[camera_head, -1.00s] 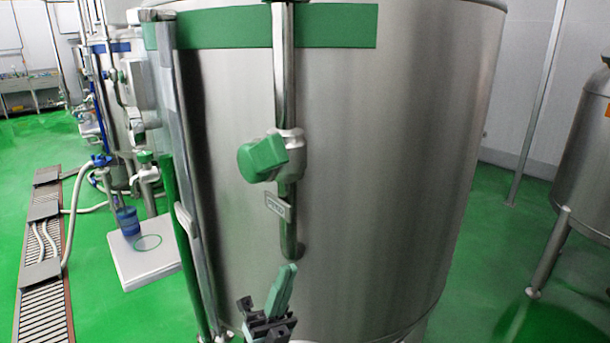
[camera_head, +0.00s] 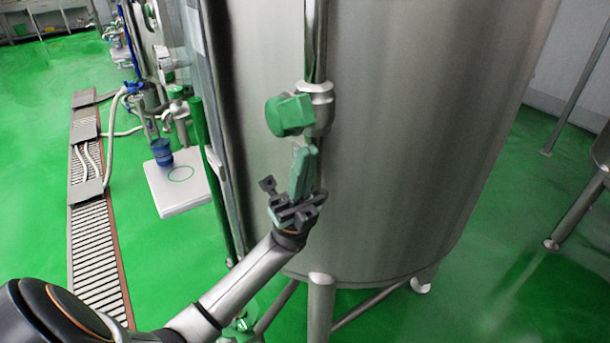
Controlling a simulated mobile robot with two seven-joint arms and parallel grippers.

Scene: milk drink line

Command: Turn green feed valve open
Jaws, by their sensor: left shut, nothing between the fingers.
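The green valve handle (camera_head: 289,115) is a blocky green knob. It sits on a grey valve body (camera_head: 320,103) on the vertical pipe at the front of the large steel tank (camera_head: 430,130). My left gripper (camera_head: 304,150) has green fingers that point up, just below the handle and slightly to its right. The fingers are shut with nothing between them. They look close to the valve, but I cannot tell whether they touch it. The gripper hides the lower part of the pipe. My right gripper is not in view.
A white platform (camera_head: 186,200) with a blue cup (camera_head: 161,151) stands left of the tank. A green post (camera_head: 208,170) and steel uprights run along the tank's left side. A floor drain grate (camera_head: 95,255) lies further left. Another steel tank is at the right edge.

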